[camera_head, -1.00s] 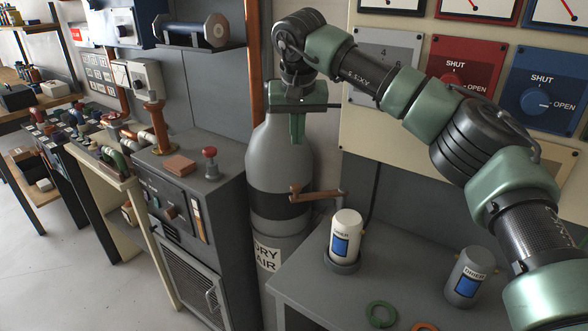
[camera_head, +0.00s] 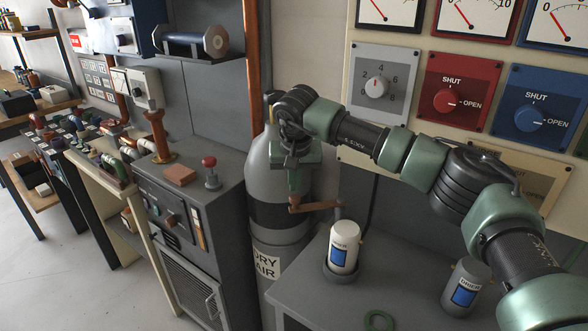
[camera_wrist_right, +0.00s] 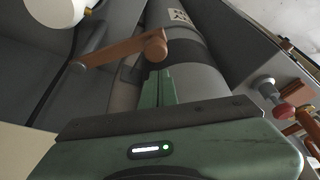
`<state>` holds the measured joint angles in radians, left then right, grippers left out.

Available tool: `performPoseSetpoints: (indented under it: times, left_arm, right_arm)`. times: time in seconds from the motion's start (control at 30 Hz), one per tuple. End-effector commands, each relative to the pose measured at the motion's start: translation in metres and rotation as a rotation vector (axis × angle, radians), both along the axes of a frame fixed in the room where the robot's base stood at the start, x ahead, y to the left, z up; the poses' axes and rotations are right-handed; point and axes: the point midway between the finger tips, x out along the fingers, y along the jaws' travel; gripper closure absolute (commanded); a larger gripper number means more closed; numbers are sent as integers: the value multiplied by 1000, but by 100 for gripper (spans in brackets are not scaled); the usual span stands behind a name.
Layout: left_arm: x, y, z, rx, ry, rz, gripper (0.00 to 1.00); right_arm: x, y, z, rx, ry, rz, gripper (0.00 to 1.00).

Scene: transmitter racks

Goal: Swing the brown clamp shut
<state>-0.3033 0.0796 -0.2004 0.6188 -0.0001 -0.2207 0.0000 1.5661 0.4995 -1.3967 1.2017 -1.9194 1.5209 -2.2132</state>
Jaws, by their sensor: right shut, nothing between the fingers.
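The brown clamp (camera_head: 322,206) is a bar with a raised knob at its left end. It sticks out to the right at the front of the grey gas cylinder (camera_head: 262,175). In the right wrist view the clamp (camera_wrist_right: 112,50) runs from its knob to the left. My right gripper (camera_head: 295,192) points down in front of the cylinder, just above the clamp's knob end. Its fingers are shut and empty. In the right wrist view the fingertips (camera_wrist_right: 160,74) are close to the knob; I cannot tell if they touch. My left gripper is not in view.
A white bottle (camera_head: 344,246) stands in a holder on the grey bench (camera_head: 310,283), just right of the clamp. A grey bottle (camera_head: 467,286) and a green ring (camera_head: 378,320) are farther right. A grey cabinet (camera_head: 215,240) stands left of the cylinder.

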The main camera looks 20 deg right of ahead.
Motion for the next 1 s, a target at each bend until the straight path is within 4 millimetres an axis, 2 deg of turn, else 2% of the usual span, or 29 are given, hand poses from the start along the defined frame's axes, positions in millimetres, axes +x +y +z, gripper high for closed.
performPoseSetpoints:
  times: [0.2, 0.67, 1.0]
  left_arm:
    - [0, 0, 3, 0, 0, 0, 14]
    - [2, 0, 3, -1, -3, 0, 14]
    - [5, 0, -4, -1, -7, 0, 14]
  right_arm:
    - [-10, 2, -1, 0, 0, 0, 100]
    - [-12, 3, -2, 1, 0, 10, 100]
    - [-32, 8, -3, 1, -1, 157, 100]
